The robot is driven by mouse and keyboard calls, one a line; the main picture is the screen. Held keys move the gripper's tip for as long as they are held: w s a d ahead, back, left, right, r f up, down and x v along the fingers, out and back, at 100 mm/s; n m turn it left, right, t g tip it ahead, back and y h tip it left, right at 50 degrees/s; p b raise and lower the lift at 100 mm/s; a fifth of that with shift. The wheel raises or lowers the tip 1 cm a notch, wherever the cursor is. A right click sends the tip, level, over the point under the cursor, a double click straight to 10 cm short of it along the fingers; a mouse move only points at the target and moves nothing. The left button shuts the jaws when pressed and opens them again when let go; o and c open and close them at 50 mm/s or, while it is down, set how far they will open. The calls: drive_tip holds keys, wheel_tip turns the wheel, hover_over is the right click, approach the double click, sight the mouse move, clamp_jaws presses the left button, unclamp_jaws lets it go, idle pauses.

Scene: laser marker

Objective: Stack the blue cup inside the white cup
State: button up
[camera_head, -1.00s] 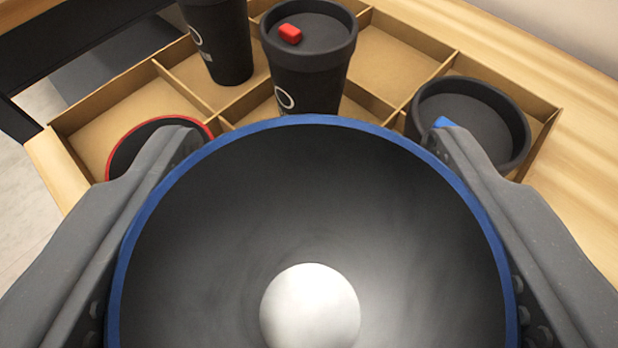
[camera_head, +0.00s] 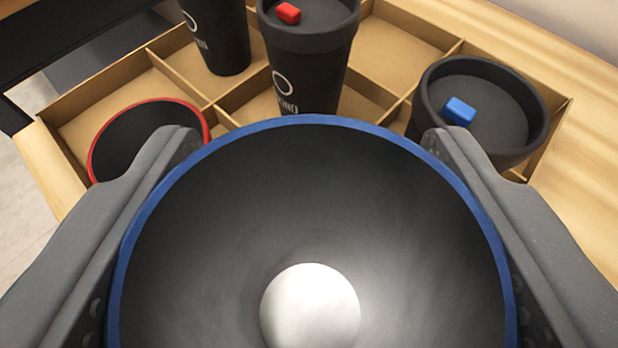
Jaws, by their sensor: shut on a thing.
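The blue-rimmed cup (camera_head: 310,200) is dark inside and fills the lower middle of the view, with its mouth facing the camera. A pale round shape (camera_head: 310,305) shows deep inside it. My gripper (camera_head: 312,137) is shut on this cup, with one finger on each side of its rim. The cup's outer wall and base are hidden. I see no white cup in this view; anything below the held cup is hidden.
A divided wooden tray (camera_head: 85,125) lies beyond the held cup. It holds a red-rimmed cup (camera_head: 140,145), a dark cup (camera_head: 222,45), a lidded cup with a red tab (camera_head: 308,60), and one with a blue tab (camera_head: 485,110). Some compartments are empty.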

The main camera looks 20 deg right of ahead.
drive_tip(key=shift+f+b, duration=0.3)
drive_tip(key=shift+f, duration=0.6)
drive_tip(key=o, duration=1.1)
wheel_tip(320, 180, up, 8)
drive_tip(key=shift+r+p, duration=0.1)
drive_tip(key=shift+p, duration=0.5)
idle(0.4)
